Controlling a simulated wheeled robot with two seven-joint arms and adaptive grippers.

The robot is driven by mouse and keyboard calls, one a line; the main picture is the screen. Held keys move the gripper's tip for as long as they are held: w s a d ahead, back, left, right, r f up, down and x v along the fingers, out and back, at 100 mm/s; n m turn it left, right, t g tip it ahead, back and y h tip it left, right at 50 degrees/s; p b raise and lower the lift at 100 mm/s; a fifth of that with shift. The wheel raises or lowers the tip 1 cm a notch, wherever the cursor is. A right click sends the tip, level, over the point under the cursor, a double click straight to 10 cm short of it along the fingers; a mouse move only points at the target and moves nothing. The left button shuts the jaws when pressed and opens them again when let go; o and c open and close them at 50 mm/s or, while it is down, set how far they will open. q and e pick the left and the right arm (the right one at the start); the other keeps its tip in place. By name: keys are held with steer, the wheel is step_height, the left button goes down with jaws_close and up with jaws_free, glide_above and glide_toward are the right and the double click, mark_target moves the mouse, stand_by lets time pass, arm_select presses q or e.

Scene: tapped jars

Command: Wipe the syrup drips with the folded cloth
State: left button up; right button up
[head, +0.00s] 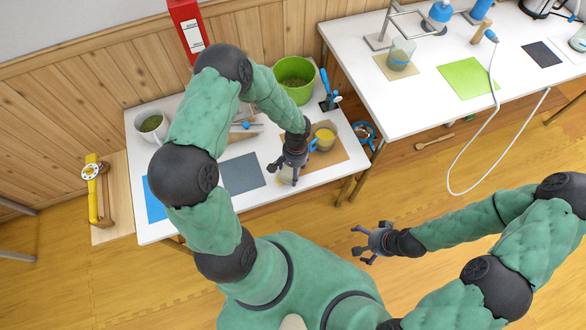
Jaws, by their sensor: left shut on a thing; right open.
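My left gripper (288,172) reaches down over the front part of the white table (215,207). It is shut on a small pale thing (287,179), mostly hidden by the fingers; I cannot tell whether it is the folded cloth. A small cup with yellow contents (325,137) and a blue handle stands on a brown mat (338,155) just right of the gripper. A dark grey mat (242,173) lies to its left. I cannot make out syrup drips. My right gripper (361,243) is open and empty over the wooden floor.
A green pot (295,77), a white mug (151,127) and a blue tool (327,87) stand at the table's back and sides. A blue mat (155,202) lies at left. A second white table (405,118) is at right; its white cable (451,170) hangs down.

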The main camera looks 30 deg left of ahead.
arm_select(q)
steer(key=shift+f+b, duration=0.85)
steer(key=shift+f, duration=0.05)
stand_by(0.8)
steer(key=shift+s+a, duration=0.1)
